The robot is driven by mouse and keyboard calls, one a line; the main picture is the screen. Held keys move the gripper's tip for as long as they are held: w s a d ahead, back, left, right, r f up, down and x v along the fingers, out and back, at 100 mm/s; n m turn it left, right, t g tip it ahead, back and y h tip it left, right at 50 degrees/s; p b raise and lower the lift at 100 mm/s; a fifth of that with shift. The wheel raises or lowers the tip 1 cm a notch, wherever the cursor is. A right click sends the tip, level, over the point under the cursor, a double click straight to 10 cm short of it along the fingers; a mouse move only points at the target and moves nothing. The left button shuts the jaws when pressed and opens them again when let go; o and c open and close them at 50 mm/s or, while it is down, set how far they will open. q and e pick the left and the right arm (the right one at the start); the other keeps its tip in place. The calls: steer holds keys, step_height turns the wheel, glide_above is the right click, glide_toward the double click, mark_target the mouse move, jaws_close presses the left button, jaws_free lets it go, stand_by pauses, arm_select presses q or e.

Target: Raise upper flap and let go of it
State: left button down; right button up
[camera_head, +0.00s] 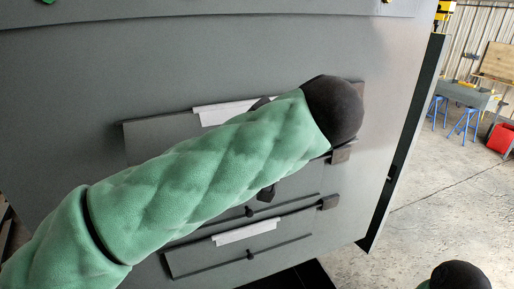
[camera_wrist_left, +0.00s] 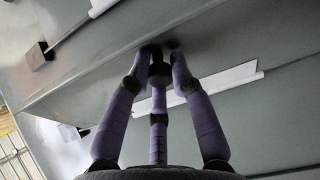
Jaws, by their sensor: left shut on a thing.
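The upper flap (camera_head: 153,137) is a grey panel on the large grey enclosure front, with a pale strip (camera_head: 222,112) along its top. My green-sleeved left arm crosses it and hides most of it, so its exact tilt cannot be told. In the left wrist view, my left gripper (camera_wrist_left: 161,50) has its purple fingers closed together at the flap, on what looks like a small dark knob (camera_wrist_left: 171,44). The grip itself is mostly covered by the fingertips. My right gripper is not in view; only a dark, green-sleeved part of that arm shows at bottom right.
A lower flap (camera_head: 195,261) with its own pale strip (camera_head: 245,232) and dark knob (camera_head: 250,255) sits below. The enclosure's side edge (camera_head: 405,150) is at right, with open concrete floor (camera_head: 440,190) beyond. A workbench (camera_head: 465,95) and red box (camera_head: 501,138) stand far off.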

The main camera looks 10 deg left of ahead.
arm_select(q)
steer(key=shift+s+d+r, duration=0.1)
steer(key=shift+s+r, duration=0.05)
steer(key=shift+r, duration=0.45)
steer(key=shift+s+d+r, duration=0.1)
steer(key=shift+r, duration=0.45)
steer(key=shift+s+r, duration=0.15)
steer(key=shift+r, duration=0.5)
